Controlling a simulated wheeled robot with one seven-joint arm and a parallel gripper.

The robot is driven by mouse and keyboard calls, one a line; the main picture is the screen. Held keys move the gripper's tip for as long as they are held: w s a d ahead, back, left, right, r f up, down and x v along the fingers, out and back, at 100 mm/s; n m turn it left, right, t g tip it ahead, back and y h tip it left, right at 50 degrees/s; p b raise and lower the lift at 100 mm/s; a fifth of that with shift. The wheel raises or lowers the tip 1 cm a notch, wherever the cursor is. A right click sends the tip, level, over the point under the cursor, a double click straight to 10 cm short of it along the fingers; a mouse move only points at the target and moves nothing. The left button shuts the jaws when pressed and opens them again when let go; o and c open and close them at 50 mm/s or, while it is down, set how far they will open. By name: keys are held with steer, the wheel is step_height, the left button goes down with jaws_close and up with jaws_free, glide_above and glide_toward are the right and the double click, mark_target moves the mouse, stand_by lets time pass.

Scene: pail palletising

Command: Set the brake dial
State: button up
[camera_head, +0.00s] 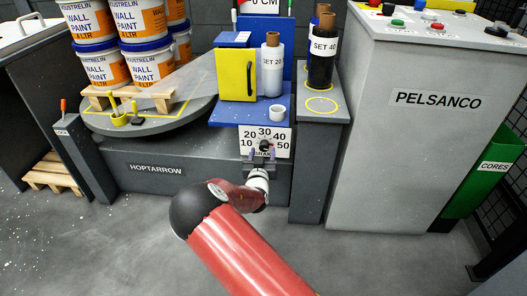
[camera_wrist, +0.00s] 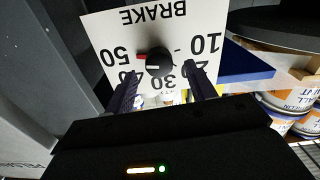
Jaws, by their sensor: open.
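The brake dial is a black round knob (camera_wrist: 158,66) on a white plate (camera_wrist: 100,30) marked 10 to 50. The plate appears upside down in the wrist view. A red mark on the knob's edge lies on the side of the 50. In the head view the knob (camera_head: 265,145) shows on the front of the grey HOPTARROW machine (camera_head: 155,170), too small to read its setting. My gripper (camera_wrist: 160,76) is open in front of the plate. Its fingers stand apart on either side of the knob, with gaps to it, and cover parts of the 40 and 20.
A blue shelf (camera_head: 225,117) with a white cup (camera_head: 277,113) juts out above the dial. A turntable (camera_head: 190,100) with stacked paint pails (camera_head: 146,62) is at left. A grey pedestal (camera_head: 308,170) and the PELSANCO cabinet (camera_head: 400,150) stand at right. The foreground floor is clear.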

steer(key=shift+w+d, duration=0.1)
steer(key=shift+w, duration=0.95)
steer(key=shift+c, duration=0.4)
steer(key=c, duration=0.9)
